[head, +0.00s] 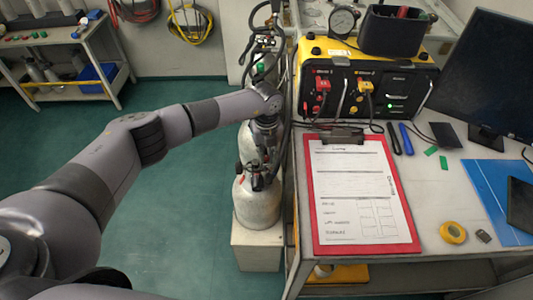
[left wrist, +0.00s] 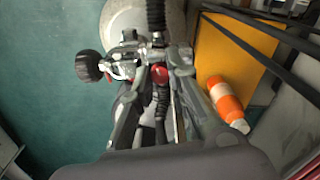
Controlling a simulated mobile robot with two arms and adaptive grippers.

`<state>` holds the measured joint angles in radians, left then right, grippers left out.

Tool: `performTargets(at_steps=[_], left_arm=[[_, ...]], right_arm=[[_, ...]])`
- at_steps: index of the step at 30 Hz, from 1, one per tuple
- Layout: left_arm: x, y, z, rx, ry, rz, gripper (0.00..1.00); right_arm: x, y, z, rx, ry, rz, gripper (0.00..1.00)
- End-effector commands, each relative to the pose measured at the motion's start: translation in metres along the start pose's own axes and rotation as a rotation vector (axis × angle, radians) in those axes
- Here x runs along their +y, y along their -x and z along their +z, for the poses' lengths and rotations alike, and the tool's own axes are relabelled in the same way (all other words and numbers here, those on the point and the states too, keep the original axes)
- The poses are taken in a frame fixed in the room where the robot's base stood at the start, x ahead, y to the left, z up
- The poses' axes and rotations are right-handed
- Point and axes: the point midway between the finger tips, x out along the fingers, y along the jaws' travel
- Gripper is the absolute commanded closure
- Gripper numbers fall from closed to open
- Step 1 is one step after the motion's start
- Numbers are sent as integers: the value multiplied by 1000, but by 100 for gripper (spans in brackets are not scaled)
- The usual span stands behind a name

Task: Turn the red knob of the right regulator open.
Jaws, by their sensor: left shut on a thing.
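My left gripper (head: 265,135) reaches down over the grey cylinders beside the workbench. In the left wrist view its fingers (left wrist: 156,70) are closed around a small red knob (left wrist: 160,74) on a metal regulator (left wrist: 122,68). The regulator has a black round handwheel (left wrist: 89,66) on its left and sits on top of a pale cylinder (left wrist: 130,17). In the head view the front cylinder (head: 257,208) stands upright, and the arm and gripper hide much of the regulators. The red knob cannot be made out there. My right gripper is not in view.
The workbench (head: 440,215) to the right carries a red clipboard (head: 363,243), a yellow-black air panel (head: 310,52) and a monitor (head: 495,70). An orange-white object (left wrist: 226,101) lies close right of the gripper. Black hoses run near the regulators.

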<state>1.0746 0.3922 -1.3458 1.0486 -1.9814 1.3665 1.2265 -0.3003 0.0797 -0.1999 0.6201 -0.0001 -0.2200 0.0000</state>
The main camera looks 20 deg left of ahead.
Motion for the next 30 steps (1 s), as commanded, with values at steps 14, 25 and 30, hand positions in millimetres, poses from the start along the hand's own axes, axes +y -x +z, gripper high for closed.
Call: performTargets(at_steps=[14, 25, 30], left_arm=[[-1, 0, 0, 0, -2, -1, 65], [0, 3, 0, 0, -2, -1, 63], [0, 24, 1, -2, -3, -3, 63]], right_arm=[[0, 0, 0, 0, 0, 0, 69], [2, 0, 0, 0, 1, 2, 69], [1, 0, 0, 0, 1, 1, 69]])
